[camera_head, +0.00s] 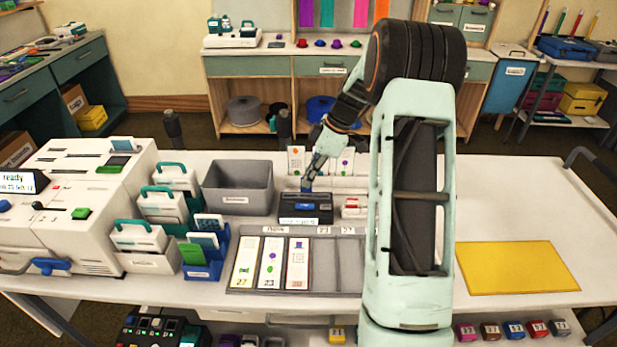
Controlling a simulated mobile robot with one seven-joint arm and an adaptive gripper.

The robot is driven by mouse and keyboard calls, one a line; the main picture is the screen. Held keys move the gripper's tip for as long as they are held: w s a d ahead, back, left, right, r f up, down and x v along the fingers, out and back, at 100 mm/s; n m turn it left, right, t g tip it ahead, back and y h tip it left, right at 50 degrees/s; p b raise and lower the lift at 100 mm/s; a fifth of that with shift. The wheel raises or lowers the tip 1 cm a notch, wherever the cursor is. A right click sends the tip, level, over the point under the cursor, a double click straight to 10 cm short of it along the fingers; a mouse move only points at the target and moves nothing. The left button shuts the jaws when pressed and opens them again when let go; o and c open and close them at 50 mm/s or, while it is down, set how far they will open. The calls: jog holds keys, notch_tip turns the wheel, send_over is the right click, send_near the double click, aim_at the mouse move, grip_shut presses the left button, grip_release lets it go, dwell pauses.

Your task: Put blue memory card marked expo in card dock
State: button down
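My gripper (308,183) points down just above a small black box with a pale front label (305,208), which looks like the card dock. The label is too small to read. No expo marking is readable. The fingers look close together, but their gap is too small to see. My arm crosses the right middle of the view and hides part of the table.
A grey bin (238,187) stands left of the black box, and a red-and-white item (354,207) stands right. A grey tray (325,277) with several printed cards lies in front. A white machine (70,215) and card holders fill the left. A yellow mat (517,268) lies right.

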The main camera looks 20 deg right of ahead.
aim_at(309, 192)
jog(key=shift+f, duration=0.2)
jog(key=shift+f+b, duration=1.3)
jog(key=shift+b, duration=0.25)
jog(key=c, duration=2.6)
grip_release()
jog(key=o, duration=0.5)
jog(key=v, duration=1.2)
jog(key=shift+d, duration=0.1)
